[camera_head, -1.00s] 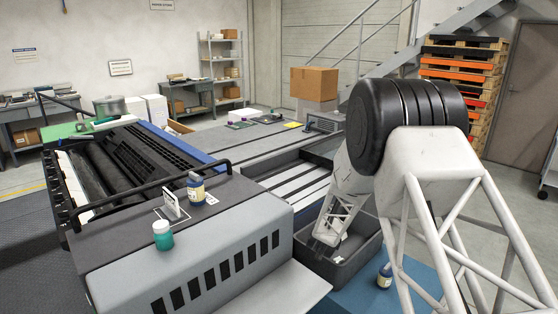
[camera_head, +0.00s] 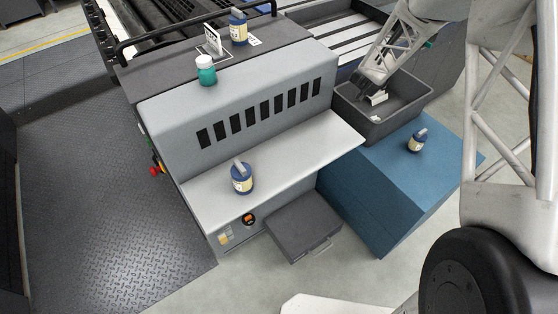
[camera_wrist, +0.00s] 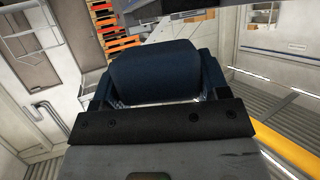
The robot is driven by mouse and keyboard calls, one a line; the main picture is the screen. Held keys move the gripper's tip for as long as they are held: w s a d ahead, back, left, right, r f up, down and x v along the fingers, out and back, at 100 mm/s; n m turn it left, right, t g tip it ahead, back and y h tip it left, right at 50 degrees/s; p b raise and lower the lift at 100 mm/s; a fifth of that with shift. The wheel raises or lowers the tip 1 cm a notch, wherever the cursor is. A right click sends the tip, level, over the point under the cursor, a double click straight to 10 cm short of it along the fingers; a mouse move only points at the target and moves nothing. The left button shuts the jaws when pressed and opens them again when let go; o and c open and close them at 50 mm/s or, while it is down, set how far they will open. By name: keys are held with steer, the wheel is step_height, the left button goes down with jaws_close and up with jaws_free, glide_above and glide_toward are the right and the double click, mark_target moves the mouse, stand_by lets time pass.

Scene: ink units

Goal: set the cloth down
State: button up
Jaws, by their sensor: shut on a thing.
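In the wrist view my gripper (camera_wrist: 156,88) is shut on a dark blue, soft-edged bundle, which I take to be the cloth (camera_wrist: 155,68). It fills the space between the fingers, and its far side is hidden. The room's walls and pallets show behind it, with no surface visibly touching it.
A bottle (camera_head: 417,142) stands on the blue cabinet (camera_head: 375,185), beside the grey bin (camera_head: 418,103). The ledge's right part is clear.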

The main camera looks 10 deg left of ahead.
steer(key=s+a+r+n+y, duration=0.1)
steer(key=s+a+n+y, duration=0.1)
steer(key=s+a, duration=0.45)
steer(key=s+a+r+n+y, duration=0.1)
steer(key=s+a+n+y, duration=0.15)
steer(key=s, duration=0.75)
steer(key=s+a+n+y, duration=0.2)
steer(key=s+a+y, duration=0.1)
steer(key=s+a, duration=0.4)
steer(key=s+a+f+n+g+y, duration=0.1)
steer(key=s+a+n+g+y, duration=0.15)
steer(key=s, duration=1.15)
steer(key=s+a+f+n+g+y, duration=0.1)
steer(key=s+a+f+n+y, duration=0.15)
steer(key=s, duration=1.15)
steer(key=shift+w+d+f+n+y, duration=0.1)
steer(key=shift+f+n+y, duration=0.15)
steer(key=shift+f, duration=0.7)
steer(key=shift+d+f+n+y, duration=0.1)
steer(key=shift+f+y, duration=0.1)
steer(key=shift+f, duration=0.7)
glide_above(279, 161)
steer(key=shift+f, duration=0.75)
steer(key=shift+f, duration=1.75)
